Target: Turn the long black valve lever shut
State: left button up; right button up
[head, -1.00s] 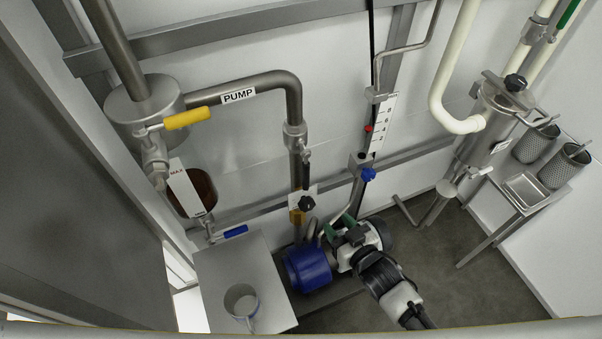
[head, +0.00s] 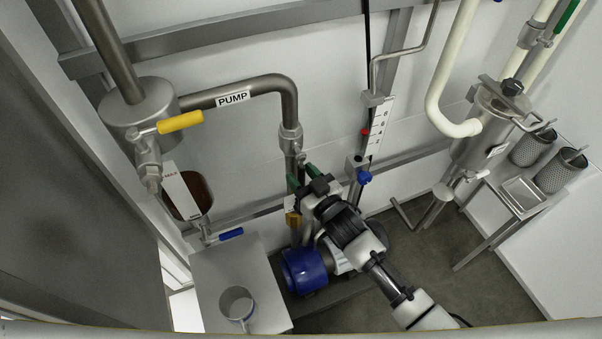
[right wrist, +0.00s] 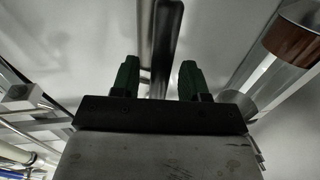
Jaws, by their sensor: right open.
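The pipe marked PUMP (head: 232,97) bends down to a valve on its vertical run (head: 291,138). The top of the long black lever (head: 302,160) shows beside this run; my right gripper hides the rest. My right gripper (head: 303,178) is open, its green fingertips at the lever and pipe. In the right wrist view, the open green fingers (right wrist: 158,80) stand on either side of a long upright dark bar (right wrist: 166,40), seemingly the lever in front of the pipe. I cannot tell whether they touch it. My left gripper is not in view.
A blue pump motor (head: 302,270) stands on the floor below. A yellow-handled valve (head: 180,122) and a blue-handled valve (head: 230,234) are at the left. A steel table (head: 212,292) holds a metal cup (head: 236,304). A blue knob (head: 364,178) sits right of the gripper.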

jog(key=shift+w+a, duration=0.1)
jog(key=shift+w, duration=0.15)
grip_shut()
